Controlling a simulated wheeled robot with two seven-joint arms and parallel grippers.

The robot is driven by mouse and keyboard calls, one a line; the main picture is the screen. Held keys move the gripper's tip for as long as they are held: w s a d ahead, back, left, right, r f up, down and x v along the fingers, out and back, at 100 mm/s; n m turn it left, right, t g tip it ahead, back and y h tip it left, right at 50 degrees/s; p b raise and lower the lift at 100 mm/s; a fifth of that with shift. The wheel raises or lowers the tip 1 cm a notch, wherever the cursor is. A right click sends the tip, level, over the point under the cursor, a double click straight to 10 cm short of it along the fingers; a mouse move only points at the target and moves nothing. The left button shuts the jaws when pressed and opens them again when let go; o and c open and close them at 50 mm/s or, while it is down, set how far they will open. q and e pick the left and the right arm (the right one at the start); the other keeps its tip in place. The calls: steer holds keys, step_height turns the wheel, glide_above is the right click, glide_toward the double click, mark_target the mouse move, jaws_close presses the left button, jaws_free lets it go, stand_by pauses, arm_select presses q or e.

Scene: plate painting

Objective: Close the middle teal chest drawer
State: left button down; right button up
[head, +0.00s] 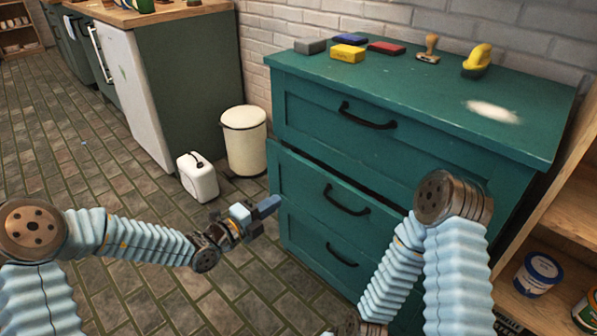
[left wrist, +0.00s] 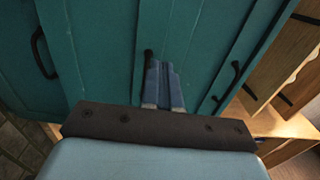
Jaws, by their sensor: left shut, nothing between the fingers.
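The teal chest (head: 420,120) has three stacked drawers with dark handles. Its middle drawer (head: 300,195) sticks out a little, with a dark gap along its top edge. The top drawer (head: 310,108) and the bottom drawer (head: 300,238) look flush. My left gripper (head: 270,205) is shut and empty, at the left end of the middle drawer's front. In the left wrist view its fingers (left wrist: 165,84) point at the teal drawer fronts, close beside a dark handle (left wrist: 147,66). I cannot tell whether they touch. My right arm crosses the chest's lower right; its gripper is out of frame.
Colored blocks (head: 348,53), a wooden stamp (head: 429,48) and a yellow-topped tool (head: 477,60) lie on the chest. A cream bin (head: 244,140) and a white canister (head: 197,177) stand left of it. Wooden shelves with cans (head: 538,273) stand right.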

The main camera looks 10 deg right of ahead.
mark_target(317, 173)
arm_select(q)
steer(key=x, duration=1.3)
steer(key=shift+w+d+p, duration=0.25)
steer(key=shift+d+p, duration=0.05)
arm_select(e)
steer(key=shift+r, duration=0.3)
arm_select(q)
steer(key=x, duration=0.4)
steer(key=shift+r, duration=0.35)
arm_select(e)
steer(key=shift+w+d+r, duration=0.2)
steer(key=shift+w+d, duration=0.35)
steer(key=shift+d, duration=0.25)
arm_select(q)
steer(key=shift+d, duration=0.1)
